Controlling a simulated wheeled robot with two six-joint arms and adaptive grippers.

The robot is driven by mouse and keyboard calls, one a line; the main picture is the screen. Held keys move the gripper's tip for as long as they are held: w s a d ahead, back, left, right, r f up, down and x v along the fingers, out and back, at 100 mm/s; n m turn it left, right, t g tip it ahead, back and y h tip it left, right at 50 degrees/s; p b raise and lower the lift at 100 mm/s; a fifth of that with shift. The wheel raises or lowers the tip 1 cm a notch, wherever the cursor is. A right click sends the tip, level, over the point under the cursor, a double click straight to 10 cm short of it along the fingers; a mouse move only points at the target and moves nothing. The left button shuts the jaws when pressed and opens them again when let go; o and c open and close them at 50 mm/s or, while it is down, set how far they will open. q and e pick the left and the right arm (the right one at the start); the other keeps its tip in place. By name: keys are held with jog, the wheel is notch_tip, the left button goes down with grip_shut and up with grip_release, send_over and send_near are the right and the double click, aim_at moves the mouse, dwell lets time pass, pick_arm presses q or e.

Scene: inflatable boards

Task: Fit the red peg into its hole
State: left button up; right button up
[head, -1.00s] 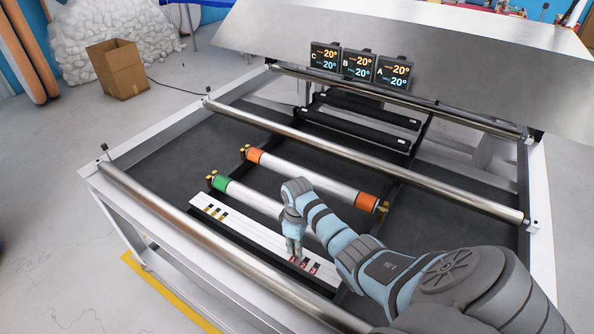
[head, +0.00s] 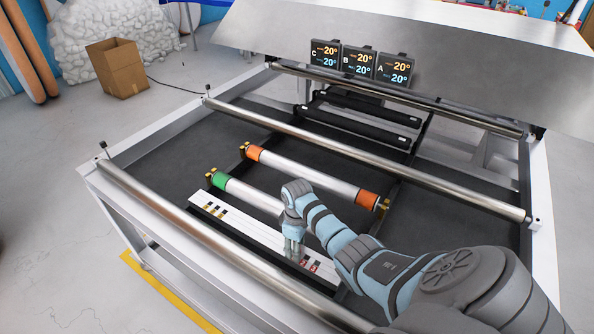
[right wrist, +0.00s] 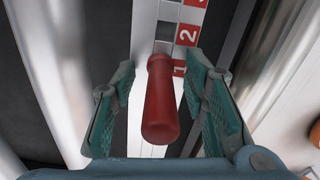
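The red peg (right wrist: 161,105) stands end-on between the fingers of my right gripper in the right wrist view, its far end at the white strip beside the red label 1. How deep it sits in a hole cannot be seen. My right gripper (right wrist: 160,110) has its two teal fingers spread either side of the peg, with a visible gap on the left and a narrower one on the right. In the head view the right gripper (head: 293,253) points down over the white labelled strip (head: 240,231); the peg is not discernible there. My left gripper is out of view.
A dark square slot (right wrist: 164,31) lies beside the red label 2. A roller with a green end (head: 219,180) and one with orange ends (head: 367,200) lie behind the strip. A long metal bar (head: 200,234) runs along the front of the frame.

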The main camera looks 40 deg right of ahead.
notch_tip(320, 180, up, 12)
jog(key=shift+r, duration=0.1)
dwell(0.4)
dwell(0.5)
